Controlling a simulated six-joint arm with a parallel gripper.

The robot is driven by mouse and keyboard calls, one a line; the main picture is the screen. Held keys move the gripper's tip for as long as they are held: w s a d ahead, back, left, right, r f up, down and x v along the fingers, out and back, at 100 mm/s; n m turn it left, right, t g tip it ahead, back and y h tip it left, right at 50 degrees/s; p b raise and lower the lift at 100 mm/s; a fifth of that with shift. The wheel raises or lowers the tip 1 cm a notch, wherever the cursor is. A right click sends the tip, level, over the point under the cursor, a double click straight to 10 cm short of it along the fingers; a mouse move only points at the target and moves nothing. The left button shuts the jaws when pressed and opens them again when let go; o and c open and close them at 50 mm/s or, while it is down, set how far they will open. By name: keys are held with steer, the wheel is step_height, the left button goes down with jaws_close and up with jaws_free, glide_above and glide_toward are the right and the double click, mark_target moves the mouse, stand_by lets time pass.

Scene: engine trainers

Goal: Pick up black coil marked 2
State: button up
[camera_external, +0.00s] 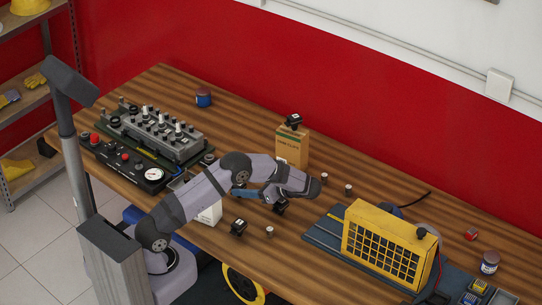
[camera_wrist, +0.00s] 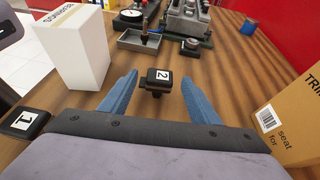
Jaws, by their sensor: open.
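The black coil marked 2 (camera_wrist: 158,78) shows in the wrist view, with a white label on its top face, and stands on the wooden table. My gripper (camera_wrist: 160,84) is open, with one blue finger on each side of the coil. Gaps show between the coil and both fingers, so it is not held. In the external view my gripper (camera_external: 242,192) is low over the middle of the table, with its fingers pointing left. I cannot make out coil 2 for certain there; my arm covers part of that area.
A black coil marked 1 (camera_wrist: 22,123) lies left of my gripper. A white box (camera_wrist: 78,50) stands ahead on the left, and a cardboard box (camera_wrist: 285,120) on the right. An engine trainer (camera_external: 165,133) and yellow grille unit (camera_external: 385,245) occupy the table. Another black coil (camera_external: 293,120) tops the cardboard box.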

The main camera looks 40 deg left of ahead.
steer(key=shift+r+p+x, duration=0.1)
steer(key=shift+p+x, duration=0.7)
steer(key=shift+x, duration=0.95)
steer(key=shift+r+p+x, duration=0.15)
steer(key=shift+p+x, duration=0.6)
steer(key=shift+x, duration=1)
steer(key=shift+a+f, duration=0.15)
steer(key=shift+a, duration=0.15)
steer(key=c, duration=1.1)
